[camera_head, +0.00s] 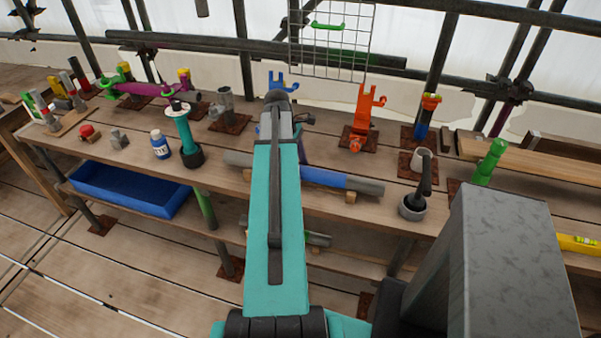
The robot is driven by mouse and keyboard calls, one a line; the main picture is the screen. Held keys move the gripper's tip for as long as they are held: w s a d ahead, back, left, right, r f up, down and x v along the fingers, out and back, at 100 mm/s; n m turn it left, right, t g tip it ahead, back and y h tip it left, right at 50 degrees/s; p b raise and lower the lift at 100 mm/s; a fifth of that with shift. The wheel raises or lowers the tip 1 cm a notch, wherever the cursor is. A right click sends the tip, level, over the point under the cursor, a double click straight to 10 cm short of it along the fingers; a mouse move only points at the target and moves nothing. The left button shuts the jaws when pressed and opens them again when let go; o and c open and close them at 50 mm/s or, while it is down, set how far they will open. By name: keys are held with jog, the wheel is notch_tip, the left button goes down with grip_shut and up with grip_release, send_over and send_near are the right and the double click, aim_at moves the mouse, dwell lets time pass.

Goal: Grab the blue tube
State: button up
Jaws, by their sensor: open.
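A long grey tube with a blue middle section (324,177) lies across wooden blocks on the bench. My arm crosses in front of it and hides part of its length. A shorter blue upright piece (421,131) with an orange and yellow top stands on a rusty plate at the back right. I cannot tell from the picture which of these two is the blue tube of the task. My teal arm reaches forward over the bench. My gripper is hidden beyond the arm, so its fingers and their distance to either piece do not show.
An orange hooked stand (363,115), a dark cup-shaped fitting (413,205) and a green bottle-like piece (489,163) stand on the right. A teal spool-like piece (185,135) and a white-blue bottle (160,145) stand on the left. A blue tray (165,207) sits on the lower shelf.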

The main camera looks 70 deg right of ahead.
jog(key=shift+c, duration=0.3)
grip_shut()
jog(key=shift+r, duration=0.25)
dwell(0.4)
notch_tip(320, 180, up, 10)
jog(key=b, duration=0.2)
jog(key=shift+f, duration=0.2)
dwell(0.5)
jog(key=shift+w, duration=0.1)
dwell(0.4)
